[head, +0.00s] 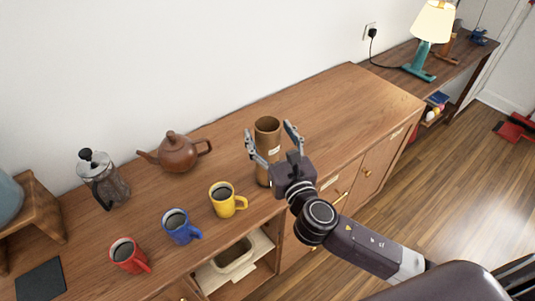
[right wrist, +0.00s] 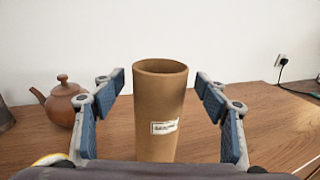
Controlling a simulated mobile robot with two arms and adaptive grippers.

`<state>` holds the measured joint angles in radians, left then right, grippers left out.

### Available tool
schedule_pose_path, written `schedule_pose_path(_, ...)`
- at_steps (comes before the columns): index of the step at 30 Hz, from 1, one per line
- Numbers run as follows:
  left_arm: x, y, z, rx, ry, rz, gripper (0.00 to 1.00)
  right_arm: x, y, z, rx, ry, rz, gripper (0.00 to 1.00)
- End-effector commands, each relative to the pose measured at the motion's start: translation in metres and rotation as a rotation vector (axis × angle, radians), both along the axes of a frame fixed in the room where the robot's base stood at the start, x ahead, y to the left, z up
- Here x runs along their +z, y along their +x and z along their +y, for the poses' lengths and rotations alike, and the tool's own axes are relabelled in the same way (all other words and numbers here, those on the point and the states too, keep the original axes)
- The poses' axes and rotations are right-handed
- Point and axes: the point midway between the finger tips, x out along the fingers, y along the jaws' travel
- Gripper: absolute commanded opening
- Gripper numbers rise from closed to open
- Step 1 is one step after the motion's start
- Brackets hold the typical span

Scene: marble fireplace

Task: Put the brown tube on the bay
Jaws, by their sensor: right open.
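The brown tube (head: 267,128) is an upright, open-topped cylinder with a small white label, standing on the wooden sideboard (head: 330,98). My right gripper (head: 270,131) is open, with one finger on each side of the tube. In the right wrist view the tube (right wrist: 160,105) stands centred between the blue finger pads of the gripper (right wrist: 160,85), with a gap on both sides. Its base is hidden there by my gripper body. An open bay (head: 262,269) in the sideboard front holds a tan bin (head: 234,257); whether this is the task's bay I cannot tell. My left gripper is not in view.
Yellow (head: 222,205), blue (head: 180,233) and red (head: 128,261) mugs stand left of the tube. A brown teapot (head: 178,155) and a French press (head: 103,182) stand behind them. The sideboard top right of the tube is clear. A lamp (head: 433,25) stands on the far desk.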

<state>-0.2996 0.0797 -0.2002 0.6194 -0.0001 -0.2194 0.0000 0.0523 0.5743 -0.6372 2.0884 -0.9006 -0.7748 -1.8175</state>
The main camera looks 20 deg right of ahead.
Motion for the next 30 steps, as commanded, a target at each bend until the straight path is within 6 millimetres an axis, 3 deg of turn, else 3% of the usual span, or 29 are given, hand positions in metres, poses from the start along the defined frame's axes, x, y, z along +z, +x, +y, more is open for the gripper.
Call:
schedule_pose_path(4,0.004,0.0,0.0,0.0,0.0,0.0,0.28,0.0,0.016,0.001,-0.001,0.001,0.001,0.67)
schedule_pose_path(12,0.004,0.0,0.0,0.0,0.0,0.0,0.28,-0.001,0.019,0.001,0.0,0.001,0.001,0.67)
schedule_pose_path(27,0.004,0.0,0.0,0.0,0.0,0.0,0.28,-0.001,0.019,0.001,0.0,0.001,0.001,0.13)
schedule_pose_path(30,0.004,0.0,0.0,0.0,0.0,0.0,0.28,-0.001,0.019,0.001,0.0,0.001,0.001,0.06)
